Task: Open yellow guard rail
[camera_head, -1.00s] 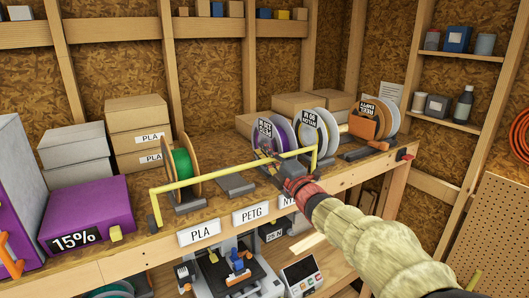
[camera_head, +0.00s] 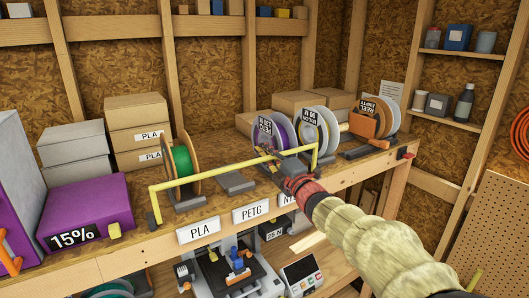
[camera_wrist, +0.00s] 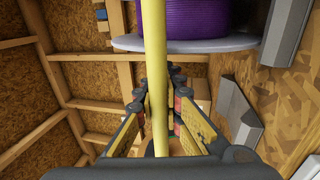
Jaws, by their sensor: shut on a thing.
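The yellow guard rail (camera_head: 205,177) runs along the front of the shelf, with a bent-down post at each end. It stands upright in front of the green spool (camera_head: 183,160) and the purple spool (camera_head: 284,132). My gripper (camera_head: 268,155) is shut on the rail toward its right part. In the wrist view the rail (camera_wrist: 155,60) passes between the fingers of my gripper (camera_wrist: 160,105), and the purple spool (camera_wrist: 188,18) is just beyond it. The exact finger contact is partly hidden.
Further spools stand at the right, one on an orange holder (camera_head: 366,126). Flat grey holders (camera_head: 236,182) lie behind the rail. A purple box (camera_head: 90,205) is at the left. A printer (camera_head: 235,270) stands below the shelf edge. Side shelves (camera_head: 460,55) are at the right.

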